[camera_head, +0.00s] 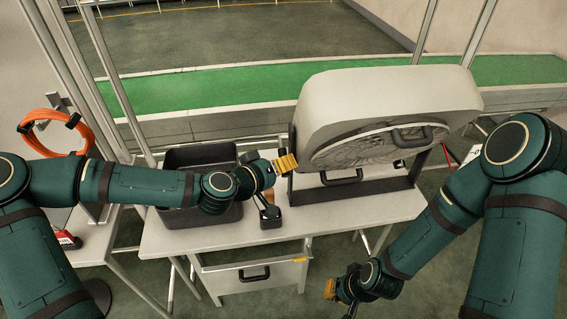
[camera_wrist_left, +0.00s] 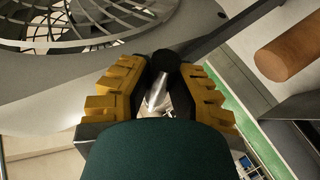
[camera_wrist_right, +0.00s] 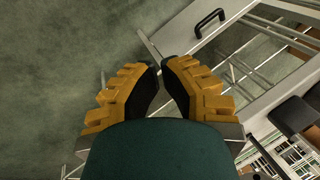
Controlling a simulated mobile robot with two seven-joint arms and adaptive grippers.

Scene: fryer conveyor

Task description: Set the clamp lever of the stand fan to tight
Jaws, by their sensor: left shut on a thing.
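The stand fan (camera_head: 385,105) is a big pale grey housing with a round grille, held in a dark U-shaped stand (camera_head: 352,195) on the table. Its grille also shows in the left wrist view (camera_wrist_left: 75,22). My left gripper (camera_head: 286,163) is at the left side of the fan, by the stand's upright. In the left wrist view, its yellow-backed fingers (camera_wrist_left: 163,88) are shut on the clamp lever, a metal rod with a black round knob (camera_wrist_left: 166,62). The lever's pivot is hidden. My right gripper (camera_head: 330,289) is low in front of the table, its fingertips (camera_wrist_right: 160,68) close together and empty.
A dark open bin (camera_head: 200,155) stands left of the fan on the table (camera_head: 240,238). A small dark block with a handle (camera_head: 270,215) is near the left gripper. A drawer with a black handle (camera_head: 254,274) is below. An orange hose coil (camera_head: 55,122) hangs at left.

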